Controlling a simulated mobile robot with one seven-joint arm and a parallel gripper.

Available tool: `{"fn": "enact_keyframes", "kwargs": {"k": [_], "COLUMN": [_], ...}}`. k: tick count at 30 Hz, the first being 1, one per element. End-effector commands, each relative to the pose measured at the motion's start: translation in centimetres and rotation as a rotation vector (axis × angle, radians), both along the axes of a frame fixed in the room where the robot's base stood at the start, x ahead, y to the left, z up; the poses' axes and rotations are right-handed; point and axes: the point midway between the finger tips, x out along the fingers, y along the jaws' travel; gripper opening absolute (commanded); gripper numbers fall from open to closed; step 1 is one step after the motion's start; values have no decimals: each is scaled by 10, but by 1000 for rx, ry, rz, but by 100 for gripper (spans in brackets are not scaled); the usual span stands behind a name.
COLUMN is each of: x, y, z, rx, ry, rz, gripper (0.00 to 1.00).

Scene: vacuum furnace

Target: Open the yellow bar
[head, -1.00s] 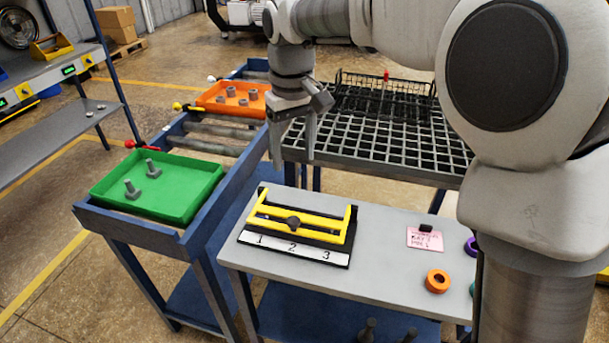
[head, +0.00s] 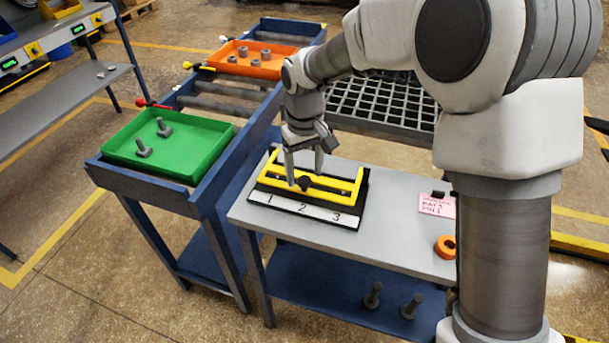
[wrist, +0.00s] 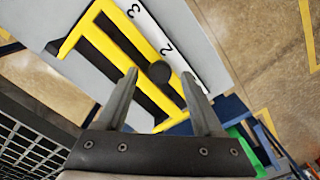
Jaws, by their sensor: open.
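The yellow bar (head: 324,180) lies on a black base on the grey table, with a dark round knob (head: 304,183) at its middle. A white strip (head: 300,206) numbered 1, 2, 3 runs along the front of the base. My gripper (head: 304,175) is open and points down over the bar near the knob, holding nothing. In the wrist view the bar (wrist: 132,38) runs diagonally, and the knob (wrist: 159,71) lies between and beyond the two fingertips of my gripper (wrist: 160,80). I cannot tell whether the fingers touch the bar.
A pink note (head: 436,206) and an orange ring (head: 446,246) lie on the table (head: 390,215) at right. A green tray (head: 195,155) with bolts and an orange tray (head: 255,66) sit on the roller rack at left. A black grid (head: 385,110) stands behind.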

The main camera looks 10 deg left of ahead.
Motion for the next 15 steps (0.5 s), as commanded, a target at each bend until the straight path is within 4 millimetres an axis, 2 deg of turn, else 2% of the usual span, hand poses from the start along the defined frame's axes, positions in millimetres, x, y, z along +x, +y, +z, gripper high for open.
{"fn": "enact_keyframes", "kwargs": {"k": [5,13,14,15], "x": [0,0,0,0], "y": [0,0,0,0], "z": [-13,-14,-14,-14], "rx": [0,1,1,1], "ry": [0,-1,-1,-1], "rz": [1,1,1,1], "gripper": [69,69,67,60]}}
